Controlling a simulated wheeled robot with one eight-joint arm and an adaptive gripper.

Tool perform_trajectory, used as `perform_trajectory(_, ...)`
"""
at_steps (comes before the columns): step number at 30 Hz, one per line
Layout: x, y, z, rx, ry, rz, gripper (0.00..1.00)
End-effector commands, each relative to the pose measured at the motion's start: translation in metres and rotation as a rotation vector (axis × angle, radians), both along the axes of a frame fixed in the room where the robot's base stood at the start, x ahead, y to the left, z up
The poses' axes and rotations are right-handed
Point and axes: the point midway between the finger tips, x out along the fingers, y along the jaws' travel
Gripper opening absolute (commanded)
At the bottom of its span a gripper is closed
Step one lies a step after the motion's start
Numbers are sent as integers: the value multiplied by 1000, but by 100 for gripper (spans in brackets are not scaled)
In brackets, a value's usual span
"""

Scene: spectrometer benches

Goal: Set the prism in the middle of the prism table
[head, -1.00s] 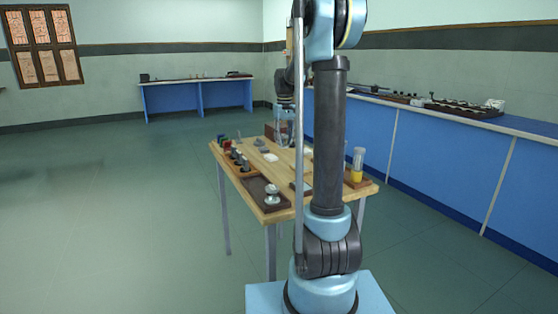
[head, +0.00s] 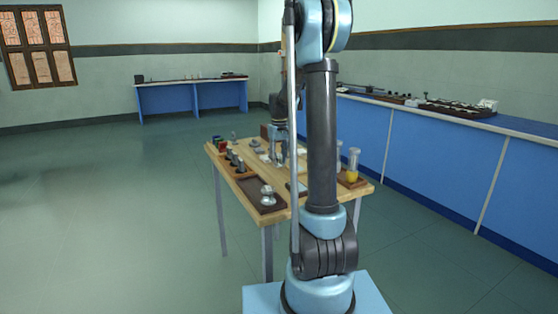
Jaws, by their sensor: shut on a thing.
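My gripper (head: 279,160) is low over the middle of the wooden bench, partly beside my own arm column. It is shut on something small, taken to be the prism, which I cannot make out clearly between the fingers. A small silvery round-topped stand (head: 267,194), which may be the prism table, is on a dark brown tray (head: 270,209) at the near left of the bench. My gripper is behind this stand and apart from it.
The wooden bench (head: 232,170) carries a rack of dark-topped items (head: 236,160) along its left edge. A cylinder with yellow contents (head: 353,165) stands at the right edge. Blue counters (head: 430,160) line the right wall. The floor at left is clear.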

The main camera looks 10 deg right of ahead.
Motion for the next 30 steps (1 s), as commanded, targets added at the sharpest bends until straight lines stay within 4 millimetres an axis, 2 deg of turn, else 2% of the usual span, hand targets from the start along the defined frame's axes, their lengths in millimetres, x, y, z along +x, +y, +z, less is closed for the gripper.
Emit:
perform_trajectory(1,0,0,-1,0,0,0,7)
perform_trajectory(2,0,0,-1,0,0,0,37)
perform_trajectory(4,0,0,-1,0,0,0,53)
perform_trajectory(5,0,0,-1,0,0,0,56)
perform_trajectory(17,0,0,3,0,0,0,56)
perform_trajectory(23,0,-1,26,0,0,-1,56)
perform_trajectory(30,0,-2,70,0,0,-2,56)
